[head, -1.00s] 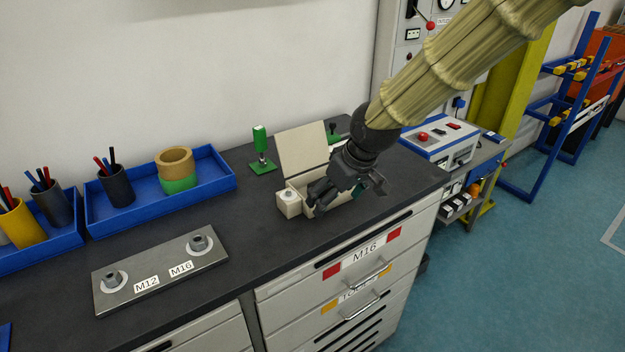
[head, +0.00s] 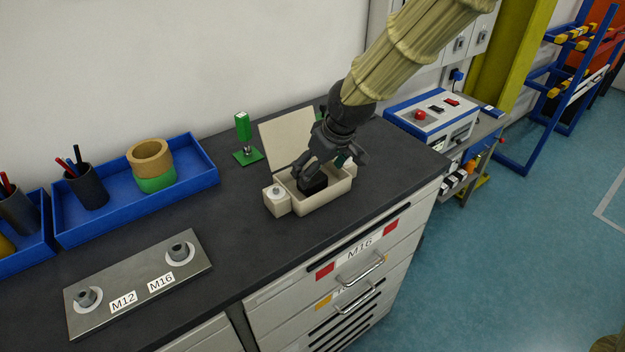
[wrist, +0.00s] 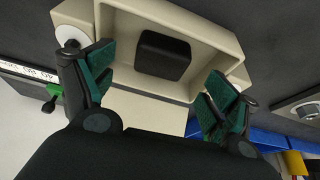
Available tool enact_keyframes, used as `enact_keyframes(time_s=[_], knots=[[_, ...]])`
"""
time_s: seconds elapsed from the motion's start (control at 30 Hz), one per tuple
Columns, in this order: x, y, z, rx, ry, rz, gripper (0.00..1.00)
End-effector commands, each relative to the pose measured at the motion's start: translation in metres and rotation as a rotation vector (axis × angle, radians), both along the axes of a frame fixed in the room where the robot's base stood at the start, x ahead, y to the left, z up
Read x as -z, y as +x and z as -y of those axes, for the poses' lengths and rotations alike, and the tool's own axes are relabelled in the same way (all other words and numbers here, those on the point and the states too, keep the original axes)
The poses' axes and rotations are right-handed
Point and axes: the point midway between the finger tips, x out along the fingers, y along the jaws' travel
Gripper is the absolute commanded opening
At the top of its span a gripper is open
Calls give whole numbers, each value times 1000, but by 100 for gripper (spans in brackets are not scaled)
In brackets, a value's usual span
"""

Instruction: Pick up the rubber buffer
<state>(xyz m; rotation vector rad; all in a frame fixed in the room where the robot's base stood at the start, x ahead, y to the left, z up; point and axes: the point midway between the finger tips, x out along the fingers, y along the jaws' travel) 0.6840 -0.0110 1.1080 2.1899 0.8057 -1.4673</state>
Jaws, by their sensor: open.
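The rubber buffer (head: 312,183) is a black block with rounded edges. It lies inside a cream box (head: 331,198) with its lid standing open behind it. In the wrist view the buffer (wrist: 163,55) lies on the box floor, apart from the walls I can see. My gripper (head: 318,170) is above the box, pointing down into it. In the wrist view my gripper (wrist: 155,85) is open, with green finger pads on either side below the buffer and nothing between them. In the head view the fingers partly hide the box inside.
A green stand (head: 243,138) is behind the box. A blue tray (head: 205,172) with a pen cup and rings is to the left. A metal plate (head: 140,290) with M12 and M16 labels lies at the front left. The bench between plate and box is clear.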

Motion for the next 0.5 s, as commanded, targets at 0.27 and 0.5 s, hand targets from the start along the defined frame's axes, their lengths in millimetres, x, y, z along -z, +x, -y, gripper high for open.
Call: enact_keyframes(time_s=[0.27, 0.5], knots=[[13, 5, -4, 0, -3, -3, 88], [36, 13, -10, 3, -1, -2, 88]])
